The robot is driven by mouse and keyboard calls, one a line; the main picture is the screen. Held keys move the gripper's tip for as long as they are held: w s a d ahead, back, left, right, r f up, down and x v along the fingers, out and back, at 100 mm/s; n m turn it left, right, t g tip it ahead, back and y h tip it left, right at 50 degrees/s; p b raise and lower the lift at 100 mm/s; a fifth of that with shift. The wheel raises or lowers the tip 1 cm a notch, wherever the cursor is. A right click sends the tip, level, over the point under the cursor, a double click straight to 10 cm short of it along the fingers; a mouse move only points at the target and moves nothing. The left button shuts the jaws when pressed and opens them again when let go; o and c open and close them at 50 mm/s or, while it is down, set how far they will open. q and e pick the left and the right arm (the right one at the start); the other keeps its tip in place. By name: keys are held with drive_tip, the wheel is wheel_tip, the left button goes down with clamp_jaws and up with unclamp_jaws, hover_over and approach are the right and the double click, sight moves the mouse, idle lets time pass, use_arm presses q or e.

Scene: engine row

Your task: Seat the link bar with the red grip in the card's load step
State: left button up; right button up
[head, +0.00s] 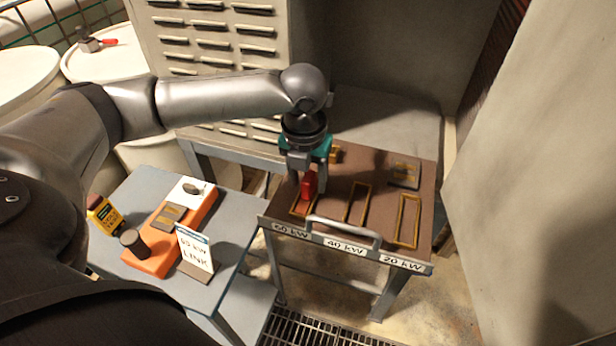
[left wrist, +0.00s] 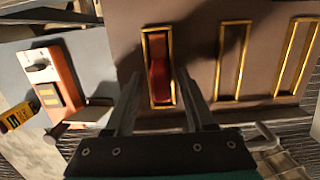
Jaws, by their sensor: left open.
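The link bar's red grip (head: 308,186) stands upright at the leftmost gold-framed step (head: 297,211) of the brown board. The left wrist view shows the red grip (left wrist: 159,80) inside that gold frame. The bar under the grip is hidden. My left gripper (head: 305,176) is open, above the grip with its fingers on either side; contact cannot be told. The white card (head: 195,248) stands on the left table and reads LINK under a kW figure too small to read surely. The front labels read 40 kW in the middle and 20 kW at right; the left one is unclear. My right gripper is not in view.
The middle (head: 358,203) and right (head: 408,220) gold frames look empty. A grey handle (head: 345,230) runs along the board's front. A grey plate with brass (head: 405,174) lies at the back right. An orange base (head: 160,257) with a dark knob and a yellow device (head: 103,214) are on the left table.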

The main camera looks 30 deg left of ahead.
sight(306, 182)
use_arm(q)
drive_tip(key=shift+r, duration=0.1)
wheel_tip(306, 182, up, 12)
drive_tip(key=s+p, duration=0.1)
drive_tip(key=shift+s+d, duration=0.2)
idle(0.6)
